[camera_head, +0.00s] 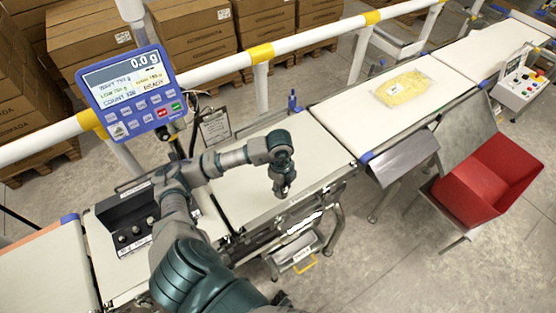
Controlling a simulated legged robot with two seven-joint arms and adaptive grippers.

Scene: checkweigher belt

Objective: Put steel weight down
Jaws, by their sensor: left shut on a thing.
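My left gripper (283,187) points down over the right part of the pale weighing belt (240,196), near its front edge. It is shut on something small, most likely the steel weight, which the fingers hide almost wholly. I cannot tell whether it touches the belt. The blue display (130,92) reads 0.0 g. A black weight holder (127,220) with several small knob-topped weights stands at the left. My right gripper is not in view.
A bagged yellow product (403,88) lies on the outfeed belt (345,112). A red bin (487,180) stands at the right. A white rail (300,42) and cardboard boxes (95,40) are behind. A clipboard (215,127) stands behind the weighing belt, whose surface around my gripper is clear.

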